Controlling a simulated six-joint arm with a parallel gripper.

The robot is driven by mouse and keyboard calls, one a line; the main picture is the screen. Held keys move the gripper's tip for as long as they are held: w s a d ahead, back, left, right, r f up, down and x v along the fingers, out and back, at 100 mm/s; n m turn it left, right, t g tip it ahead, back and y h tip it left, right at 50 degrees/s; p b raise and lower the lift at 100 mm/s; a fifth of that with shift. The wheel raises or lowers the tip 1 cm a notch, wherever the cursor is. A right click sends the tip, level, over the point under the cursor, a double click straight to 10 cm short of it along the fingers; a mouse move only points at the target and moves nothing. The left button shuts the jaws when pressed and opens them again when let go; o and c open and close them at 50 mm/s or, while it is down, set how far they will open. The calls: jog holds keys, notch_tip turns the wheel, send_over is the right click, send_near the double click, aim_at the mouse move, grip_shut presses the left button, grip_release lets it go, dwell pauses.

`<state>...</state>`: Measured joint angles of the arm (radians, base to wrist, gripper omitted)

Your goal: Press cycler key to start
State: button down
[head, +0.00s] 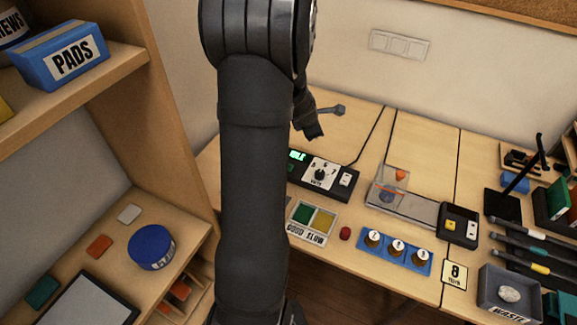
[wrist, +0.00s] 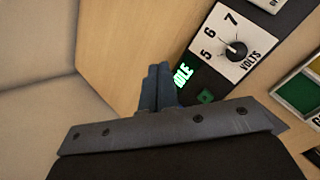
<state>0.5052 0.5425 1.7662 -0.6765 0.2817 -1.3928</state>
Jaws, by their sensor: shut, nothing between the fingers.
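The black cycler box (head: 333,186) stands on the table and reads IDLE in green on its display (head: 297,156). It also has a white VOLTS dial plate marked 5, 6, 7 and a white switch. In the wrist view, the display (wrist: 182,75) and a small green key (wrist: 206,96) lie just right of my gripper (wrist: 160,70). My gripper is shut and empty, its fingertips over bare wood beside the display end. Its height above the table is unclear. In the head view my arm hides most of my gripper and the box's left end.
A wooden shelf (head: 160,110) stands at left.

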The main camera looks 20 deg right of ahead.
jog(key=a+f+n+t+y, duration=0.2)
jog(key=a+n+t+y, duration=0.1)
jog(key=a+n, duration=0.5)
jog(key=shift+s+f+t+y, duration=0.2)
jog(key=shift+s+t+y, duration=0.2)
jog(key=shift+s+t, duration=0.1)
jog(key=shift+a, duration=0.1)
jog(key=shift+w+f, duration=0.1)
jog(key=shift+f, duration=4.35)
jog(key=shift+f, duration=0.1)
jog(key=shift+f, duration=0.3)
jog(key=shift+f, duration=0.5)
jog(key=shift+r, duration=0.95)
